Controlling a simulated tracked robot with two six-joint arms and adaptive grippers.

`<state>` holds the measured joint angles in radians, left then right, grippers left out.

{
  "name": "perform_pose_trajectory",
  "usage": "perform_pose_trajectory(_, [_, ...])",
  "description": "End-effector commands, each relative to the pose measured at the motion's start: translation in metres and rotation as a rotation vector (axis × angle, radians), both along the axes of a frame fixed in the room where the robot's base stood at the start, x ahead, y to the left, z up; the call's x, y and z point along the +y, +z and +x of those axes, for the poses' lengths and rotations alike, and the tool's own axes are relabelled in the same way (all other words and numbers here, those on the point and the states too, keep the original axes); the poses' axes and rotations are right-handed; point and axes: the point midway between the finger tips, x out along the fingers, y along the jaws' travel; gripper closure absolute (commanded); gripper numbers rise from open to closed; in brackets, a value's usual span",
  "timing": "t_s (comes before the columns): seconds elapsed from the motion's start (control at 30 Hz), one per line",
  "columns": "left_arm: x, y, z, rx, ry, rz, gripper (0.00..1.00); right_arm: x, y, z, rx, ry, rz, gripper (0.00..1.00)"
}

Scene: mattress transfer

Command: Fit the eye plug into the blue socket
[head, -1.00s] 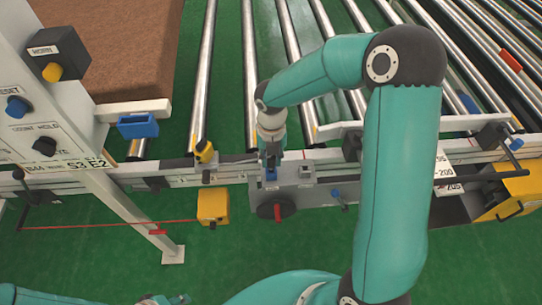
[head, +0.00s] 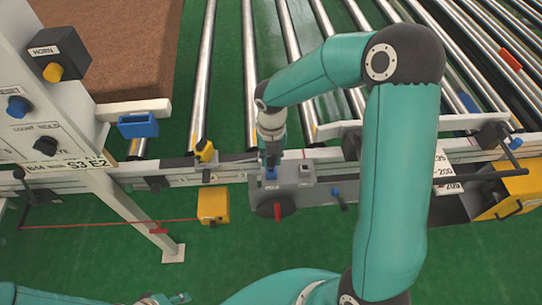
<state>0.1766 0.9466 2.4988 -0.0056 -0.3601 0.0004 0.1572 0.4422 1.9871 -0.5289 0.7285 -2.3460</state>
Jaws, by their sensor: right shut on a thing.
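My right gripper (head: 271,156) points down over the grey box on the rail, with its fingertips right at the blue socket (head: 270,174). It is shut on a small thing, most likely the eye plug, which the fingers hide. I cannot tell whether the plug is in the socket or just above it. My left gripper (head: 180,298) is at the bottom edge, far from the socket, and only partly shows; its jaw state is unclear.
The grey box (head: 295,197) carries a red-handled knob (head: 278,211). A yellow box (head: 213,205) hangs to its left, with a red line (head: 110,223) running left from there. A blue open holder (head: 138,125) sits below the brown mattress (head: 125,50). Rollers (head: 250,70) lie behind the rail.

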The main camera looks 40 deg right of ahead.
Motion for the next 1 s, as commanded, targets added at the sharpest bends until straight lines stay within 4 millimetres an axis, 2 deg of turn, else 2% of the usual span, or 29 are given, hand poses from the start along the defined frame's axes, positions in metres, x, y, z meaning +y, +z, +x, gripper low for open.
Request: perform_pose_trajectory(1.0, [0.0,0.0065,-0.0001,0.0,0.0,0.0,0.6,0.0,0.0008,-0.0002,0.0,0.0,0.0,1.0])
